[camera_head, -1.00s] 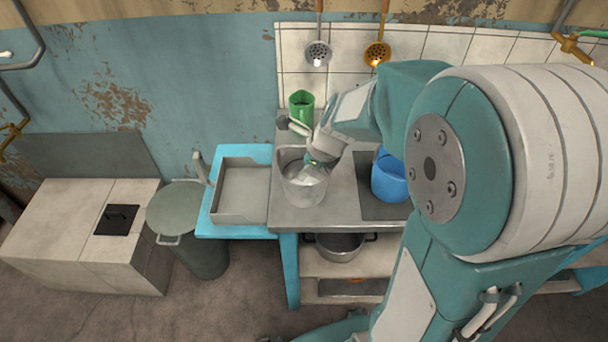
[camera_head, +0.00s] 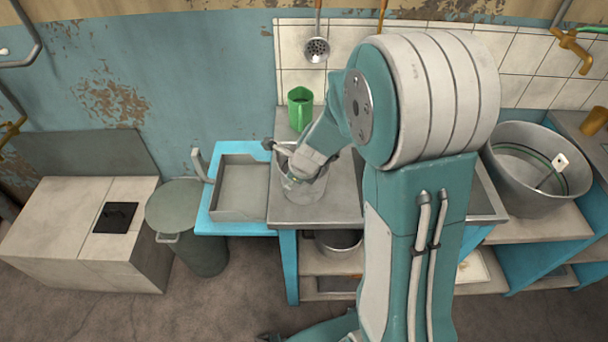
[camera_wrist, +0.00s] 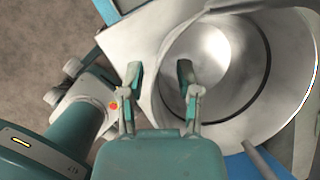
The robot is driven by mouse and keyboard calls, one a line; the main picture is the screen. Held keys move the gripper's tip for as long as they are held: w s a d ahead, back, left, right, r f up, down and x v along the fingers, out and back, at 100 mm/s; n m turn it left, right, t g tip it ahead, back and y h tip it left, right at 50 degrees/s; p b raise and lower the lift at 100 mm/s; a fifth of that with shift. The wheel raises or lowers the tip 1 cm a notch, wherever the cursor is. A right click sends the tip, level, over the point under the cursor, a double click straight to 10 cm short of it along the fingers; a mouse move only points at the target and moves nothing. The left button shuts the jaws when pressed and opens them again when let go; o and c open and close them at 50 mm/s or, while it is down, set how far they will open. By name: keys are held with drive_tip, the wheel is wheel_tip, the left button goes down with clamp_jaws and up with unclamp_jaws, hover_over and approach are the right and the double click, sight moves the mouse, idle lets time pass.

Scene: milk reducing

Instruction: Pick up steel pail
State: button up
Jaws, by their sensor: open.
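The steel pail (camera_head: 302,192) stands upright on the grey counter in the head view, partly covered by my arm's end. In the wrist view the pail (camera_wrist: 232,62) fills the right side, with its round mouth and shiny inside showing. My gripper (camera_wrist: 160,78) is open, its two fingers apart and empty. The right finger reaches over the pail's mouth and the left finger is outside it, so the near wall appears between them. I cannot tell whether either finger touches the wall. In the head view the fingertips are hard to make out.
A grey tray (camera_head: 238,190) lies on the blue table to the left. A large metal tub (camera_head: 535,178) is to the right, and a pot (camera_head: 338,241) sits on the shelf below. A ladle (camera_head: 317,48) hangs on the tiled wall.

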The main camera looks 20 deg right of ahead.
clamp_jaws()
